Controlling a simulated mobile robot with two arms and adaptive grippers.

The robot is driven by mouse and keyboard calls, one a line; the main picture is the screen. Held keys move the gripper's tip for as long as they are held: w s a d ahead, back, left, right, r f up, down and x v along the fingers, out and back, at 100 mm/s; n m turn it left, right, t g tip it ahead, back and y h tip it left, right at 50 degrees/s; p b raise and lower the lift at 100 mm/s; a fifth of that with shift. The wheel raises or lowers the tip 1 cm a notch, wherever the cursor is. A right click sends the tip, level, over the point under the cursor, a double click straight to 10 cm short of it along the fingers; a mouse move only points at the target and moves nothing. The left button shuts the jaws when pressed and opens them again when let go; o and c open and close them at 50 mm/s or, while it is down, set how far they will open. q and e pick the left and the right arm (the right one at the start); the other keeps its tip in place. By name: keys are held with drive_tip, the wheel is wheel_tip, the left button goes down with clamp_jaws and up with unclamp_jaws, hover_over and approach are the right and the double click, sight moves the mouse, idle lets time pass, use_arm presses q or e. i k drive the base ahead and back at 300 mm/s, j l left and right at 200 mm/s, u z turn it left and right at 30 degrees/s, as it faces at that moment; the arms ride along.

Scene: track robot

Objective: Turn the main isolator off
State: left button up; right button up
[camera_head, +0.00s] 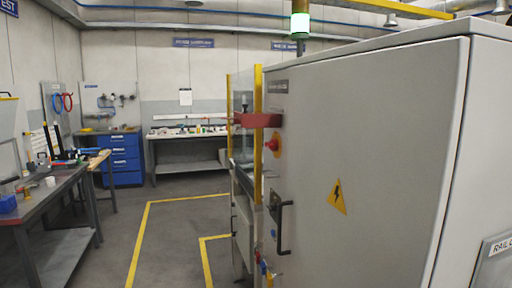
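A large grey cabinet (375,150) fills the right half of the head view, seen at a steep angle. On the left edge of its front is a red round knob (273,145), which looks like a rotary switch; its setting is too small to tell. Just above it a red block-like part (258,119) sticks out to the left. I cannot tell for sure which of these is the main isolator. A black door handle (284,229) sits lower on the cabinet. Neither of my grippers is in view.
A yellow-framed clear guard (243,120) stands left of the cabinet. A green-lit beacon (300,26) rises behind. Workbenches stand at the left (40,205) and back (188,135), with a blue drawer unit (121,158). The floor (180,235) between has yellow lines and is clear.

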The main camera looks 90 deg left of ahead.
sight(273, 145)
drive_tip(key=u, duration=2.7)
